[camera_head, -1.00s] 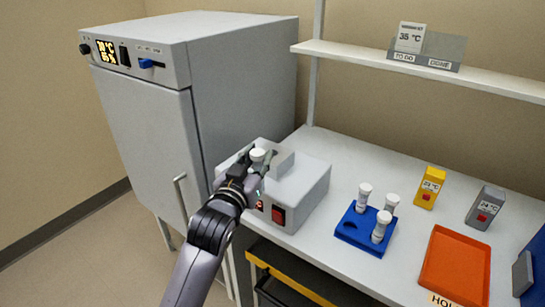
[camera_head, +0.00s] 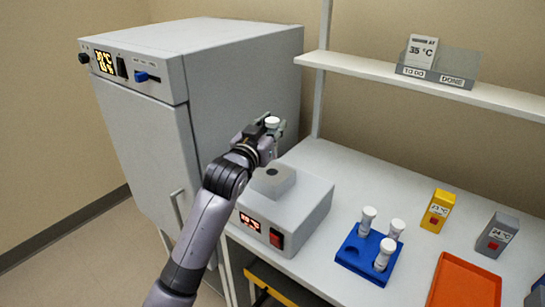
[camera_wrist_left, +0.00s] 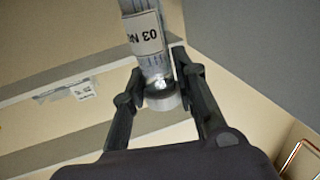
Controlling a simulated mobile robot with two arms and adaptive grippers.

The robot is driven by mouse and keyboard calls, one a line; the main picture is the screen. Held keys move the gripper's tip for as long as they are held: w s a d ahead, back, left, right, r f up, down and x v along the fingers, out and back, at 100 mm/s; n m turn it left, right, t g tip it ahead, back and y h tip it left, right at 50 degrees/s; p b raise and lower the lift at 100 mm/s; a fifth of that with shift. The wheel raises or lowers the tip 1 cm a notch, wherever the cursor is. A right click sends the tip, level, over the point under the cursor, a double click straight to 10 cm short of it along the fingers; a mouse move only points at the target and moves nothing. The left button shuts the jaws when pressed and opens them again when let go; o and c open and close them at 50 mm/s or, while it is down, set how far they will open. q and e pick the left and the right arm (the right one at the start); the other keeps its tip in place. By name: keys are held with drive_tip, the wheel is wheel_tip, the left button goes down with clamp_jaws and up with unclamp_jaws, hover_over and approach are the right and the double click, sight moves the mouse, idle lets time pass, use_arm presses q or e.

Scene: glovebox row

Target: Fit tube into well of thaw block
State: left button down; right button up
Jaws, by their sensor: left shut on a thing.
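My left gripper (camera_head: 270,127) is shut on a tube with a white cap (camera_head: 272,121), raised above and behind the thaw block. In the left wrist view the tube (camera_wrist_left: 148,45) sits between the two fingers, with a printed label and its white cap toward the palm. The thaw block (camera_head: 272,182) is a grey raised block with one dark round well in its top, on a grey heater unit (camera_head: 300,215) with a red display and a red switch. The tube is apart from the block. My right gripper is not in view.
A blue rack (camera_head: 358,262) holds several white-capped tubes. A yellow timer (camera_head: 438,211), a grey timer (camera_head: 497,235) and an orange tray (camera_head: 466,285) are to the right. A grey incubator (camera_head: 150,140) stands left; a shelf (camera_head: 430,80) runs above the bench.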

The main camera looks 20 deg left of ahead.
use_arm(q)
wheel_tip(320, 180, down, 5)
wheel_tip(320, 180, down, 4)
drive_tip(key=shift+r+p, duration=0.2)
drive_tip(key=shift+p, duration=0.1)
drive_tip(key=shift+f, duration=0.25)
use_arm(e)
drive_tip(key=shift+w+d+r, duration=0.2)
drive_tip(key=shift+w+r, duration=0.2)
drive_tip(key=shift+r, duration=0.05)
use_arm(q)
drive_tip(key=shift+f, duration=0.15)
drive_tip(key=c, duration=1.3)
unclamp_jaws()
